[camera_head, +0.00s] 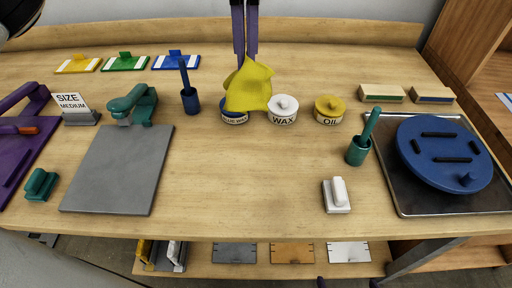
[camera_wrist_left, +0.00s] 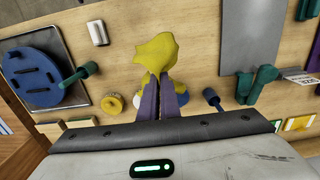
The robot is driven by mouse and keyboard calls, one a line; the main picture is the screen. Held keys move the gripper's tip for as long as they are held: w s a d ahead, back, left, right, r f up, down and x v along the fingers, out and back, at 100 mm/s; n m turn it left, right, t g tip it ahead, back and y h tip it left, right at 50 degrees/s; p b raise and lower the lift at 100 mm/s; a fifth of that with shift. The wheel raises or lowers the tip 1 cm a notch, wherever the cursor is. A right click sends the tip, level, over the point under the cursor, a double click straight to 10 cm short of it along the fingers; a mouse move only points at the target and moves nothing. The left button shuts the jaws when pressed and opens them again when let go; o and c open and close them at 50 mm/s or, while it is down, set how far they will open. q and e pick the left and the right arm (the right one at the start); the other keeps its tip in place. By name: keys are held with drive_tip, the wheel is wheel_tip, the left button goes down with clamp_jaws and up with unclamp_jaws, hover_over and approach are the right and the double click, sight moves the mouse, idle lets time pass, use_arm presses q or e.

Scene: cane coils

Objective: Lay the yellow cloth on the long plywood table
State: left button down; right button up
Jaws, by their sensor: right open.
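The yellow cloth (camera_head: 249,88) hangs bunched from my left gripper (camera_head: 245,57), which comes in from the top edge with its two purple fingers close together on it. In the left wrist view, the cloth (camera_wrist_left: 156,50) shows beyond the fingertips (camera_wrist_left: 158,82). The cloth partly covers a blue tin (camera_head: 234,118) in the head view; I cannot tell whether it touches it. The long plywood table (camera_head: 250,190) lies below. Only the fingertips of my right gripper (camera_head: 348,284) show at the bottom edge, wide apart and empty.
A wax tin (camera_head: 283,110), an oil tin (camera_head: 329,109) and a blue holder (camera_head: 190,100) stand near the cloth. A grey board (camera_head: 118,170) lies left; a metal tray (camera_head: 405,198) with a blue disc (camera_head: 444,153) lies right. The table's front middle is clear beside a white-handled block (camera_head: 337,196).

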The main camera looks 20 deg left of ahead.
use_arm(q)
wheel_tip(320, 180, down, 10)
drive_tip(key=b, duration=0.5)
drive_tip(key=shift+s, duration=0.15)
use_arm(e)
wheel_tip(320, 180, down, 6)
drive_tip(key=s, duration=0.1)
drive_tip(key=shift+s, duration=0.3)
use_arm(q)
drive_tip(key=shift+r, duration=0.1)
use_arm(e)
drive_tip(key=shift+w+r, duration=0.1)
drive_tip(key=shift+r, duration=0.05)
